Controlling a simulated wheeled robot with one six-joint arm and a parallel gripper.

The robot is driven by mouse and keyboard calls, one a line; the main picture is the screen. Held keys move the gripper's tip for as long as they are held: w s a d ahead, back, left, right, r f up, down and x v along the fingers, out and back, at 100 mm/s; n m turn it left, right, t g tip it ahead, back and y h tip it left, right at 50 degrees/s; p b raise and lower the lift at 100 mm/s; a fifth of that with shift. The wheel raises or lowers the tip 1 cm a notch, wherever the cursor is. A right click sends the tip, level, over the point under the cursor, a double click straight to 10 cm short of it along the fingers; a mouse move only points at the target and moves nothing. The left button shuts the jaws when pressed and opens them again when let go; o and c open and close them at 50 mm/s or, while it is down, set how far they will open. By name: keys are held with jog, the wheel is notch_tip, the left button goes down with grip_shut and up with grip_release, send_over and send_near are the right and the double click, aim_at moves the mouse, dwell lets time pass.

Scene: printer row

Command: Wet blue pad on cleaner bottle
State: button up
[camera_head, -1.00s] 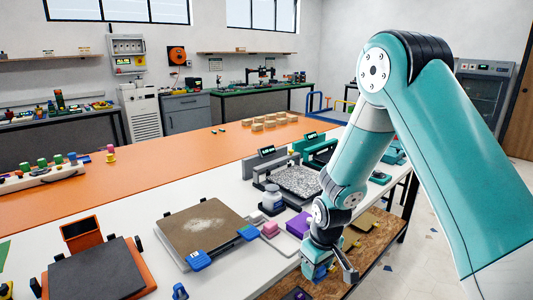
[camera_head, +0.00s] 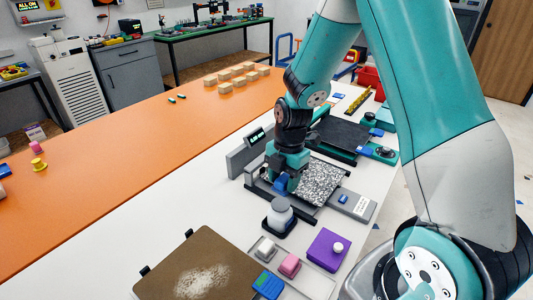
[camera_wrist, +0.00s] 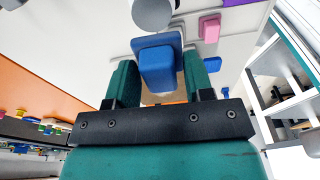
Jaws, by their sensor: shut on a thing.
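My gripper (camera_head: 287,172) is shut on the blue pad (camera_head: 280,184), just behind the cleaner bottle in the head view. In the wrist view the blue pad (camera_wrist: 158,66) sits between my two teal fingers. The cleaner bottle (camera_head: 280,213) is whitish with a rounded top and stands upright in a dark holder. Its top (camera_wrist: 153,11) shows at the upper edge of the wrist view, past the pad. The pad looks close to the bottle's top; I cannot tell whether they touch.
A speckled plate (camera_head: 318,182) lies right beside my gripper. A brown plate with white powder (camera_head: 190,262) lies at the front left. The orange strip (camera_head: 150,125) is mostly clear.

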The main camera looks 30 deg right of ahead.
aim_at(280, 205)
jog(key=shift+w, duration=0.5)
notch_tip(280, 205, down, 6)
jog(key=b, duration=0.5)
jog(key=shift+r, duration=0.15)
jog(key=shift+s+f+b, duration=0.1)
jog(key=shift+f+b, duration=0.25)
jog(key=shift+f, duration=0.2)
dwell(1.3)
notch_tip(280, 205, up, 7)
jog(key=p, duration=0.6)
jog(key=shift+r, duration=0.1)
dwell(0.8)
